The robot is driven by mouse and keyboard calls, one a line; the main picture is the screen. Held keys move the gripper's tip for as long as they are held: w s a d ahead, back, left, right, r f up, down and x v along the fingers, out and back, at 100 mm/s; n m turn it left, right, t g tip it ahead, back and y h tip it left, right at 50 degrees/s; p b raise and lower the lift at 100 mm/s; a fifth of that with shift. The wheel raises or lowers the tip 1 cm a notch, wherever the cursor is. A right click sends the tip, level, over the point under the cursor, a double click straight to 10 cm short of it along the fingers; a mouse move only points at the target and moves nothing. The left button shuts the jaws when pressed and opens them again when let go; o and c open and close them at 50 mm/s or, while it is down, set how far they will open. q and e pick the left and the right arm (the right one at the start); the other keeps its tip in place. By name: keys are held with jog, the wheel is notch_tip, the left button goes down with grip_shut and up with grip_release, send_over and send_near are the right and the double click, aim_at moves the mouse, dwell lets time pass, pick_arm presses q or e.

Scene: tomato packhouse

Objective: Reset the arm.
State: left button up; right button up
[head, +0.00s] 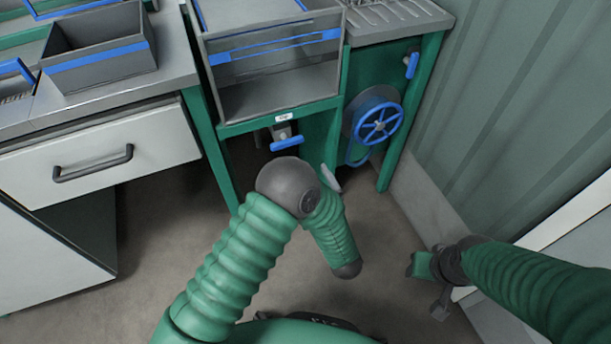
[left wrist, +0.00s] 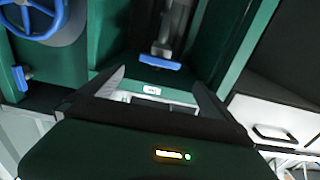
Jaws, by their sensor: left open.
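My left arm (head: 240,250) comes up from the lower left in the head view and bends at a dark elbow (head: 288,186). In that view its folded forearm mostly hides the gripper, and only a pale finger shows beside it. In the left wrist view my left gripper (left wrist: 158,78) is open, its two fingers spread with nothing held between them. My right arm (head: 535,285) comes in from the right. Its dark end, with the right gripper (head: 440,303), hangs low by the wall, too small to read its jaws.
A green stand with a grey bin (head: 270,92) has a blue-handled valve (head: 287,143) below, also in the left wrist view (left wrist: 160,62). A blue handwheel (head: 379,124) is right of it. A white drawer (head: 105,155) stands left, a corrugated wall (head: 530,110) right. Floor (head: 150,265) is clear.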

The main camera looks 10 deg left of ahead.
dwell(0.3)
pick_arm(q)
jog(key=w+d+r+m+g+h, duration=0.1)
jog(key=w+r+m+g+h, duration=0.2)
jog(key=h, duration=0.6)
jog(key=s+a+f+m+g+h, duration=0.15)
jog(key=s+a+g, duration=0.35)
jog(key=s, duration=0.6)
jog(key=s+a+m+g+y, duration=0.1)
jog(key=s+a+m+g, duration=0.3)
jog(key=s, duration=0.8)
notch_tip(320, 180, up, 35)
jog(key=n+p, duration=0.1)
jog(key=p, duration=3.4)
jog(key=shift+w+a+p, duration=0.15)
jog(key=shift+a+p, duration=0.2)
jog(key=shift+n+h, duration=0.25)
